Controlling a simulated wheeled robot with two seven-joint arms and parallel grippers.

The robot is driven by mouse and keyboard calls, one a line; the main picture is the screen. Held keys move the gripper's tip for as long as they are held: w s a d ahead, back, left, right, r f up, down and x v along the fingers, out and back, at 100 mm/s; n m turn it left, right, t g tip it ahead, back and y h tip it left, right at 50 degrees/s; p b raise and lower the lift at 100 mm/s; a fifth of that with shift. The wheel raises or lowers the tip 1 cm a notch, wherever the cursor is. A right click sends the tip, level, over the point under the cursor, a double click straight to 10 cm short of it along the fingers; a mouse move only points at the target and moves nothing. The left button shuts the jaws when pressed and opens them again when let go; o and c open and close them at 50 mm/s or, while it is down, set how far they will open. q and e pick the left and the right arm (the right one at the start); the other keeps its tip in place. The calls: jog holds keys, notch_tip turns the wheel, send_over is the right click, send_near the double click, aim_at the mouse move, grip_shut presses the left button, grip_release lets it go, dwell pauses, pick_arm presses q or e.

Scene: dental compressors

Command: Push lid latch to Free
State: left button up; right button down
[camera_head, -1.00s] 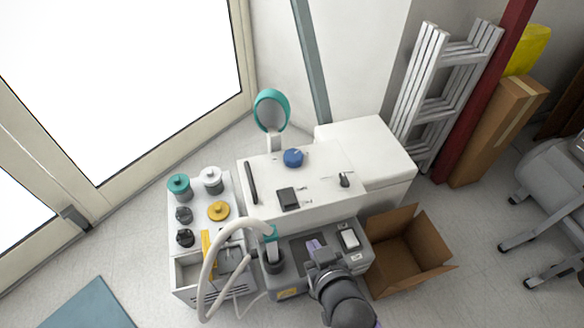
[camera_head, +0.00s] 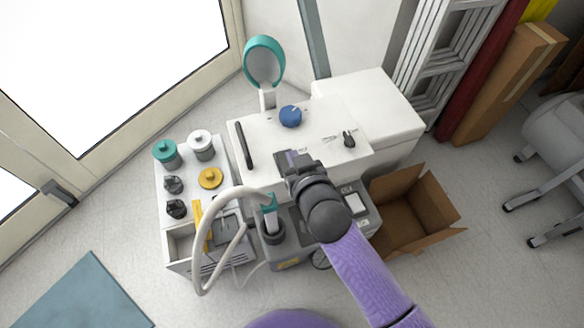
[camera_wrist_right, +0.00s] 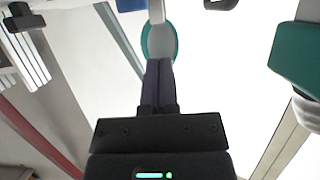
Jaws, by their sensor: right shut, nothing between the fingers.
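The compressor unit has a white sloped top panel (camera_head: 270,132). On it are a blue knob (camera_head: 290,116), a small black lever (camera_head: 349,138) with tiny unreadable print beside it, and a long black bar (camera_head: 244,145). I cannot read which of these is the lid latch, or any "Free" mark. Contact with the panel cannot be told. My left gripper is not in view.
A round teal-rimmed mirror (camera_head: 264,62) stands behind the panel. A white hose (camera_head: 212,240) arches at the front left. An open cardboard box (camera_head: 412,215) is at right, and a ladder (camera_head: 445,60) behind.

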aim_at(286, 160)
jog(key=shift+w+a+f+b, duration=0.3)
jog(key=shift+w+f+b, duration=0.25)
jog(key=shift+w+f, duration=0.35)
notch_tip(286, 160, down, 2)
jog(key=shift+s+f+b, duration=0.1)
jog(key=shift+f+b, duration=0.1)
jog(key=shift+b, duration=0.8)
jog(key=shift+f+b, duration=0.35)
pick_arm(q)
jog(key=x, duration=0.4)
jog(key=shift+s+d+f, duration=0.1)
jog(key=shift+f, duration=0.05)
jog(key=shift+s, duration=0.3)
pick_arm(e)
jog(key=shift+s+d, duration=0.1)
